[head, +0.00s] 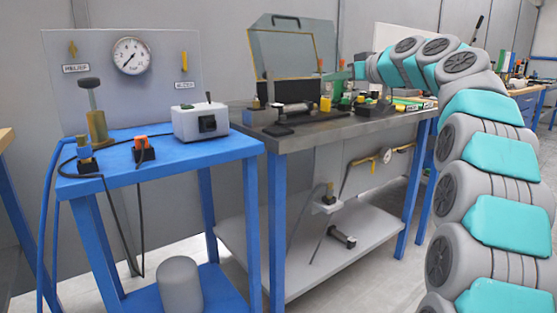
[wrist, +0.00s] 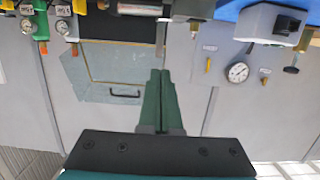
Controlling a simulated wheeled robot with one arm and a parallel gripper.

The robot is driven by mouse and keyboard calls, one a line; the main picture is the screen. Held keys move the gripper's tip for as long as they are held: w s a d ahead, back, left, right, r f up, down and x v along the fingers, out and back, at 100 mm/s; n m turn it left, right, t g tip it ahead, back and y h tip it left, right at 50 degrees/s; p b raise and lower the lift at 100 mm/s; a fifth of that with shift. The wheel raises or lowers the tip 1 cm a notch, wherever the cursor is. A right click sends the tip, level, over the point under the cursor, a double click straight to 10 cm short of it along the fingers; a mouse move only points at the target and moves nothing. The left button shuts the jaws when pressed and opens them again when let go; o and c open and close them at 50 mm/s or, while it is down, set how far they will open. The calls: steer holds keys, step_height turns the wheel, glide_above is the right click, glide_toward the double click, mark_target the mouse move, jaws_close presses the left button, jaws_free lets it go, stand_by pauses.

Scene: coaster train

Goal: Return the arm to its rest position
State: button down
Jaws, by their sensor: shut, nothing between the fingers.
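My arm, teal and grey, rises on the right of the head view and bends over toward the left, high above the grey workbench (head: 330,137). My gripper (head: 335,74) is at its end, small and partly lost against the clutter behind it. In the wrist view, which is upside down, the green fingers of my gripper (wrist: 160,75) lie side by side and shut, with nothing between them. They point at the grey wall and the open case lid (wrist: 120,70).
A blue table (head: 180,150) on the left carries a pressure gauge (head: 131,56) on a panel and a white box (head: 201,122). Several fittings and tools crowd the grey workbench below my gripper. The bench's lower shelf (head: 300,265) holds a few parts.

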steer(key=s+a+f+m+g+h, duration=0.2)
steer(key=s+a+f+g, duration=0.2)
steer(key=s+f, duration=0.75)
steer(key=s+a+f+m+g+h, duration=0.2)
steer(key=s+a+f+g, duration=0.15)
steer(key=s+f, duration=0.85)
steer(key=s+d+f+m+g+h, duration=0.1)
steer(key=s+d+f+g, duration=0.1)
steer(key=s+f, duration=0.5)
steer(key=s+d+f+m+g+h, duration=0.1)
steer(key=s+f, duration=0.6)
steer(key=s, duration=0.7)
steer(key=s+d+f+m+g+h, duration=0.1)
steer(key=s+d+f+g+h, duration=0.2)
steer(key=s+f, duration=0.4)
steer(key=s+d+g, duration=0.1)
steer(key=s+d, duration=0.1)
steer(key=s, duration=0.2)
steer(key=shift+s+d+f, duration=0.25)
steer(key=shift+s, duration=0.1)
